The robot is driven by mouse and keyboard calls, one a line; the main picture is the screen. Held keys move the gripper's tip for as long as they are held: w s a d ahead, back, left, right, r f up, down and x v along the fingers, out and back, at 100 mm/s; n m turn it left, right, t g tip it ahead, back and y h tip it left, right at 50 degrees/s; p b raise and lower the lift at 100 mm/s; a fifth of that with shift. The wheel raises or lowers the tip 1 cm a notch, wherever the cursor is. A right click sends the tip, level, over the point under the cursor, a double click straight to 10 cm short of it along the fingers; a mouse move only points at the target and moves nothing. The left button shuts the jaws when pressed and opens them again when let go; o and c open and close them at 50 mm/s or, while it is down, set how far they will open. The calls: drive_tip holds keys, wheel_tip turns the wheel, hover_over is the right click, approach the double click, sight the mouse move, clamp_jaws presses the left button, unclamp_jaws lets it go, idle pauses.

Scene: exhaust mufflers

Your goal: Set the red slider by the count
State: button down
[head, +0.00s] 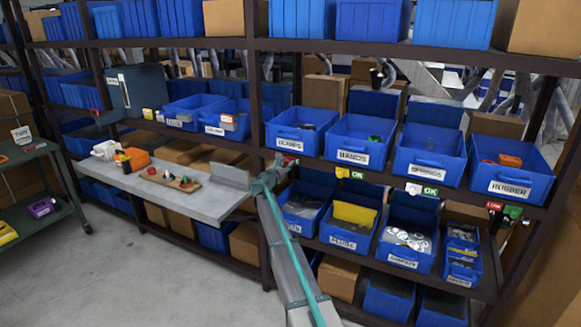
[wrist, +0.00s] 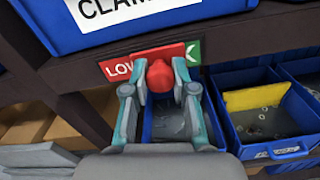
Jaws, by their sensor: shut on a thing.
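The red slider (wrist: 160,80) sits on a strip under the shelf edge, its red plate covering the strip's middle. "LOW" on red (wrist: 116,68) shows left of it and a "K" on green (wrist: 193,54) right of it. My gripper (wrist: 160,88) is shut on the red slider, a finger on each side. In the head view my gripper (head: 270,178) is at the shelf edge under the bin labelled CLAMPS (head: 300,130). That bin holds a few small dark parts, too small to count. The strip (head: 290,172) is partly hidden there.
Other bins stand to the right: BANDS (head: 356,140), one beside it (head: 428,152) and RUBBER (head: 512,168). Yellow (head: 342,173), white (head: 413,188) and red (head: 495,206) markers sit on the edge below them. Lower bins are close under my gripper; a grey bench (head: 185,205) juts out left.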

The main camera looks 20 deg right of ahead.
drive_tip(key=w+a, duration=0.3)
drive_tip(key=shift+w+b, duration=0.3)
drive_tip(key=shift+b, duration=0.05)
drive_tip(key=c, duration=0.9)
unclamp_jaws()
drive_tip(key=shift+w+a, duration=0.1)
drive_tip(key=shift+a, duration=0.05)
drive_tip(key=v, duration=1.2)
